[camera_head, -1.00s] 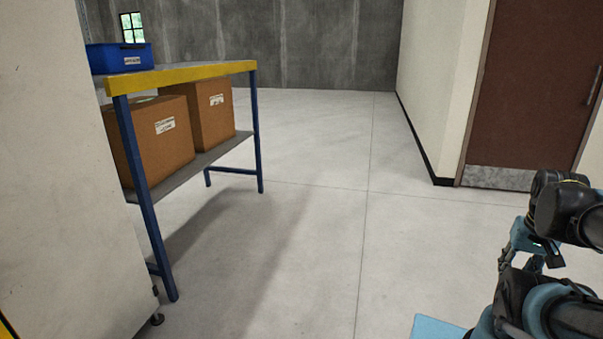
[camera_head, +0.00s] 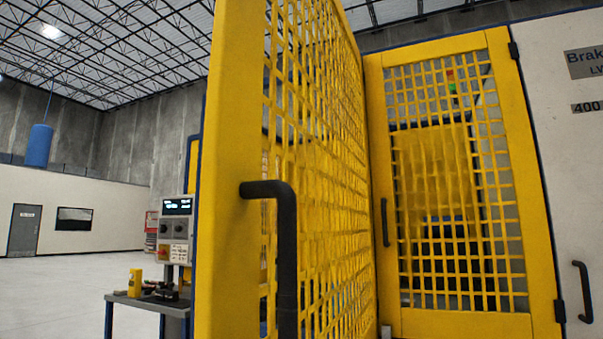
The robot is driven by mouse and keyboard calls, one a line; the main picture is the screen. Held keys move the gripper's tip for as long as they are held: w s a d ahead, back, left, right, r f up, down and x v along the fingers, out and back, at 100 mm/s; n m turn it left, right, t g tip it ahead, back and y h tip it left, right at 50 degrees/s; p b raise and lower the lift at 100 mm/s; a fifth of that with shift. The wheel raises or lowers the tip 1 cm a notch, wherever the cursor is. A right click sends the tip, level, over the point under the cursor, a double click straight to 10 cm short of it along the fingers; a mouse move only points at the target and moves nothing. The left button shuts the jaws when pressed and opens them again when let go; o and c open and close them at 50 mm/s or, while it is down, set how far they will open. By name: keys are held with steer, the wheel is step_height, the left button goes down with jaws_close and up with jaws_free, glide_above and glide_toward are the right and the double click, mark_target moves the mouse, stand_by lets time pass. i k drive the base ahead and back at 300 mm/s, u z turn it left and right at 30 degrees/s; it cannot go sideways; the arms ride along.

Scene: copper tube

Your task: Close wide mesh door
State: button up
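A yellow-framed mesh door (camera_head: 231,110) stands close in front of me in the head view, swung out and seen at a steep angle. Its black bar handle (camera_head: 286,235) is on the near edge, towards me. Another yellow mesh door or panel (camera_head: 543,238) stands behind it to the right, facing me more squarely, with a black handle (camera_head: 385,222) on its left side. The near door's lower end is cut off by the frame. My gripper is not in view.
A white machine wall (camera_head: 565,150) with another black handle (camera_head: 582,291) is at the far right. A control panel (camera_head: 175,228) and a small table (camera_head: 147,303) with a yellow item stand left of the near door. Open floor (camera_head: 50,295) lies at the far left.

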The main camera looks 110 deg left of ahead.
mark_target(229, 291)
steer(key=u, duration=4)
steer(key=i, duration=1.5)
steer(key=k, duration=0.55)
